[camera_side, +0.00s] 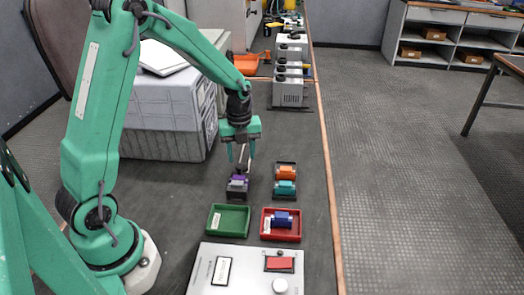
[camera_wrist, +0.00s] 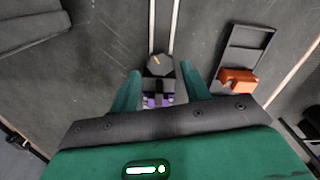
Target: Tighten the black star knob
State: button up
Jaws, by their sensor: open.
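The black knob (camera_wrist: 160,66), a dark faceted disc with an orange mark on top, shows in the wrist view between my fingertips. A purple block (camera_wrist: 158,99) sits in a dark holder right beside the knob. My gripper (camera_wrist: 160,71) is open, with one green finger on each side of the knob. I cannot tell whether either finger touches it. In the side view my gripper (camera_side: 241,160) points down just above the purple block (camera_side: 237,182). I cannot make out the knob clearly in that view.
An orange block (camera_side: 285,172) and a teal block (camera_side: 285,188) sit in a dark holder to the right. A green tray (camera_side: 213,221) and a red tray (camera_side: 267,235) holding a blue block (camera_side: 282,219) lie nearer, before a grey control box (camera_side: 240,250).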

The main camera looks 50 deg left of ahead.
jog(key=shift+f, duration=1.55)
jog(key=shift+c, duration=0.5)
jog(key=c, duration=0.7)
jog(key=shift+c, duration=0.2)
